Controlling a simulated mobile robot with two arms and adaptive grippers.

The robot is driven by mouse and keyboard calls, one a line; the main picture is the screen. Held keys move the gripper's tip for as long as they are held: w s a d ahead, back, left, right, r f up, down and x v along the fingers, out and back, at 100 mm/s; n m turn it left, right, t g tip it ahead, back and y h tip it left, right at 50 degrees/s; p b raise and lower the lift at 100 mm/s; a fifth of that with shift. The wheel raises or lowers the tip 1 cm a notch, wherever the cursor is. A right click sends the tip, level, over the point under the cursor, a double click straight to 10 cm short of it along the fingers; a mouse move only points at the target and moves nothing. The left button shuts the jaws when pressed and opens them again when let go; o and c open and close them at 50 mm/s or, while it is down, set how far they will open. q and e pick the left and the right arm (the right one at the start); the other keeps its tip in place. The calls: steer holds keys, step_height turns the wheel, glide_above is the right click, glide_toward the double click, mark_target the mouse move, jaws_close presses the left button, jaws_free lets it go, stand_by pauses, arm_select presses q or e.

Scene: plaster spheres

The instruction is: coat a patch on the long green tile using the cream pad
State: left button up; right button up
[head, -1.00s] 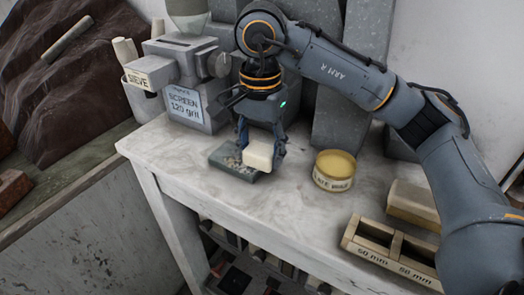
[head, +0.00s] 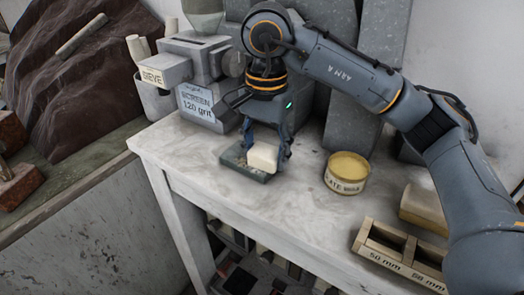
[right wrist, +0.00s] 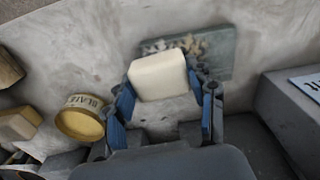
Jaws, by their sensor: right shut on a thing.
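The long green tile (head: 232,162) lies on the pale stone-topped bench, grey-green, with a rough pale mottled patch on its top. My right gripper (head: 266,147) is shut on the cream pad (head: 264,158), a rounded off-white block, over the right part of the tile. In the right wrist view the pad (right wrist: 158,77) sits between the blue-lined fingers (right wrist: 162,88), in front of the tile (right wrist: 218,52). The pad hides part of the tile. I cannot tell whether the pad touches it. My left gripper is not in view.
A round tin of yellow wax (head: 347,172) stands right of the tile. A wooden holder marked 50 mm (head: 395,252) is at the bench's front right. A grey sieve machine (head: 196,80) stands behind left. Grey slabs lean at the back. Bare bench lies in front.

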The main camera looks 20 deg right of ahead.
steer(key=shift+s+d, duration=0.3)
steer(key=shift+d, duration=0.1)
steer(key=shift+d, duration=0.2)
steer(key=shift+w+r+p, duration=0.2)
steer(key=shift+r+p, duration=0.25)
steer(key=shift+r, duration=0.1)
steer(key=shift+w+d+r, duration=0.1)
steer(key=shift+w+r, duration=0.1)
steer(key=shift+r, duration=0.05)
steer(key=shift+f, duration=0.1)
steer(key=shift+w+a+f, duration=0.15)
steer(key=shift+a+f, duration=0.05)
